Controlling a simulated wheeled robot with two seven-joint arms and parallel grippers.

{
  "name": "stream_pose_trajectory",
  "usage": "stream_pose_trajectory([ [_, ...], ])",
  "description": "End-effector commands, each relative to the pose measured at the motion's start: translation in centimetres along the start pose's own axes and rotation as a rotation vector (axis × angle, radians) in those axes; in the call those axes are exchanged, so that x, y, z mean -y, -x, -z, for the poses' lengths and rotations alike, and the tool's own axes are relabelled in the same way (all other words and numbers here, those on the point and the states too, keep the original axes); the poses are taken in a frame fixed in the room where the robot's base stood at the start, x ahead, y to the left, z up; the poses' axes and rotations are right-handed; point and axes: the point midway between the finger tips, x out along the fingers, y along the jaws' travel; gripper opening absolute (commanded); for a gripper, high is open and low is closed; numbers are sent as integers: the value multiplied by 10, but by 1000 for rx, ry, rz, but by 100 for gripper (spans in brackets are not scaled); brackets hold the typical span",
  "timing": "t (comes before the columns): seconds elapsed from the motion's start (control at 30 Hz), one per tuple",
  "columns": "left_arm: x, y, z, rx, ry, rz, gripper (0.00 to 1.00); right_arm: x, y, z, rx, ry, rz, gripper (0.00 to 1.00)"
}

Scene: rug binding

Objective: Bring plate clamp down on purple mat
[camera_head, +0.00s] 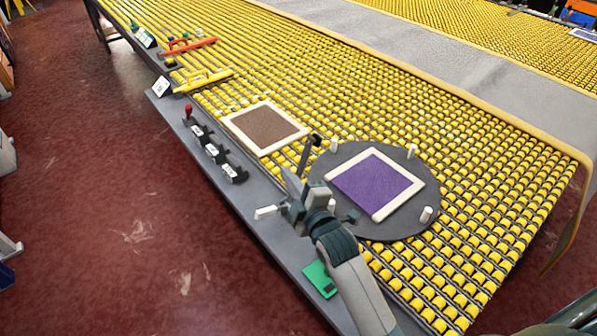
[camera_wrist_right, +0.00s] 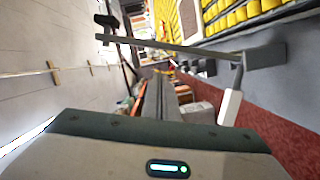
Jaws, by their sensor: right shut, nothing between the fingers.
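The purple mat (camera_head: 375,184), with white binding along its edges, lies on a round dark plate (camera_head: 410,219) with several white pegs around it. The plate clamp (camera_head: 306,158) stands at the plate's left edge, its dark bar raised and black-tipped. In the right wrist view the clamp's bar (camera_wrist_right: 190,51) crosses above my fingers, with its white handle (camera_wrist_right: 230,106) to the right. My right gripper (camera_head: 299,199) is shut and empty beside the clamp's base; it partly hides that base in the head view. I cannot tell whether it touches the clamp. My left gripper is out of view.
A brown mat (camera_head: 265,128) with white edging lies on the yellow roller table. Labelled black holders (camera_head: 213,152) line the grey front ledge, where a green card (camera_head: 320,279) also lies. Orange (camera_head: 190,46) and yellow (camera_head: 203,81) bars are farther back. Red floor is open at left.

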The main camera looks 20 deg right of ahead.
Motion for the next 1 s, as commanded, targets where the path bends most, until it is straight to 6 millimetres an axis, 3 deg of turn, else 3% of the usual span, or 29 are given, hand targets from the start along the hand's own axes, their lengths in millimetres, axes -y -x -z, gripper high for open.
stream_pose_trajectory([
  [0.1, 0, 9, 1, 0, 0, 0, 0, -1, -2, -16, 3, 2, 4, 0],
  [0.3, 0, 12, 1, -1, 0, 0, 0, 0, -5, -28, 2, 0, 2, 0],
  [0.77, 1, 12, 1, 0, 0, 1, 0, 0, -6, -30, 1, -3, 1, 0],
  [1.0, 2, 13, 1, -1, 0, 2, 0, -1, -16, -34, 2, -43, 12, 0],
])
